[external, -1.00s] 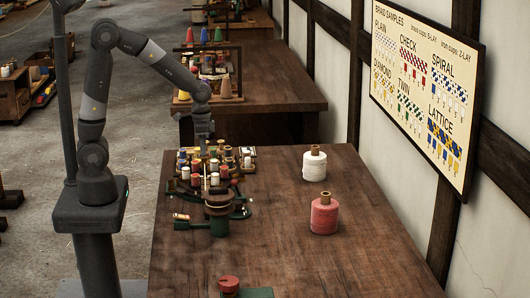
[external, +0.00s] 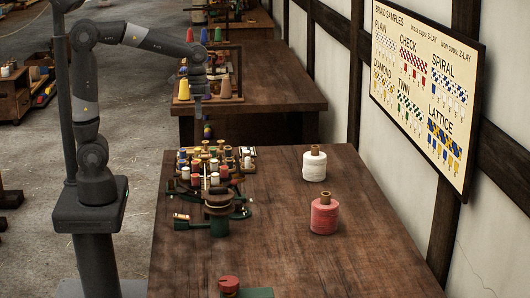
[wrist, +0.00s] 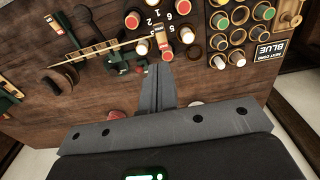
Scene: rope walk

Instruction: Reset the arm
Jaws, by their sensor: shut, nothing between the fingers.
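My gripper (external: 198,118) hangs fingers-down in the air at the far left end of the near wooden table, a little above and behind the bobbin cluster. In the wrist view its two grey fingers (wrist: 162,78) are together, with nothing between them.
A white spool (external: 314,167) and a pink spool (external: 324,217) stand upright on the table's right side. A red knob (external: 229,283) on a green base is at the near edge. A second table (external: 285,95) with cones stands behind.

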